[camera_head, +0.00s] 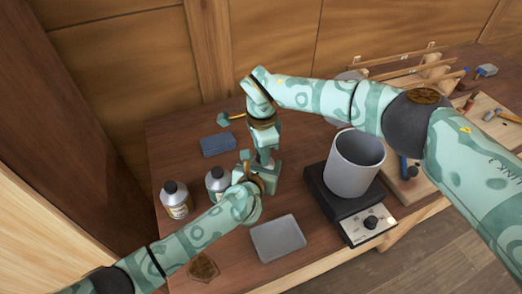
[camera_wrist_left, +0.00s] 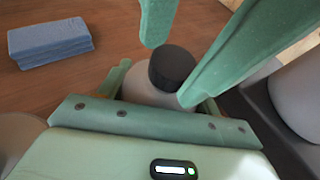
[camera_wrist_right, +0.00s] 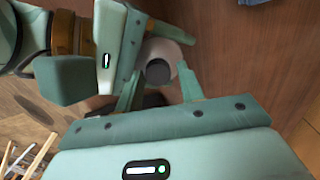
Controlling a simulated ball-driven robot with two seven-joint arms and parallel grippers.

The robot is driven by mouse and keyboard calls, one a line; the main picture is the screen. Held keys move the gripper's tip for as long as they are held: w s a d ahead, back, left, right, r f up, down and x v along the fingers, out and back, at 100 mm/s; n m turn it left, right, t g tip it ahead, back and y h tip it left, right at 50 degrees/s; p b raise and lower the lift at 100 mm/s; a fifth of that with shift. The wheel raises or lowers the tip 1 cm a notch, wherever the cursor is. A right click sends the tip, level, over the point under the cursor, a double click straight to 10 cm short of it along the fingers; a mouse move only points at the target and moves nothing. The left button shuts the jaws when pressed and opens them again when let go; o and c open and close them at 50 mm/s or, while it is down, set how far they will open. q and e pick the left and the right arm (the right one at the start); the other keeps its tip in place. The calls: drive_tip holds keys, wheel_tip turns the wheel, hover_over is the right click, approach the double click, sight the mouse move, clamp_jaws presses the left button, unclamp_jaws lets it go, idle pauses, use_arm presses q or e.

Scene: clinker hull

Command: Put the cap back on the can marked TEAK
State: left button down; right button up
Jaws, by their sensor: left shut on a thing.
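A pale can (camera_wrist_left: 135,88) with a dark cap (camera_wrist_left: 172,66) on its top stands between my two grippers. In the right wrist view the cap (camera_wrist_right: 158,71) covers the middle of the can's top (camera_wrist_right: 165,50). My left gripper (camera_head: 267,172) is shut around the can's body from the side. My right gripper (camera_head: 265,152) points down from above, its open fingers either side of the cap with a gap in the right wrist view. In the head view the grippers mostly hide this can. I cannot read TEAK on it or tell whether the cap is fully seated.
Two labelled cans with dark caps, one outer (camera_head: 175,199) and one nearer (camera_head: 217,181), stand left of my left gripper. A grey tray (camera_head: 278,238) lies in front. A grey pot (camera_head: 354,165) on a hotplate (camera_head: 350,222) stands close right.

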wheel_tip(320, 180, up, 4)
drive_tip(key=shift+s+a, duration=0.1)
drive_tip(key=shift+a, duration=0.05)
drive_tip(key=shift+c, duration=0.2)
wheel_tip(320, 180, up, 2)
drive_tip(key=n, duration=0.3)
drive_tip(key=shift+r+n, duration=0.75)
drive_tip(key=shift+n, duration=0.45)
drive_tip(key=shift+f, duration=4.05)
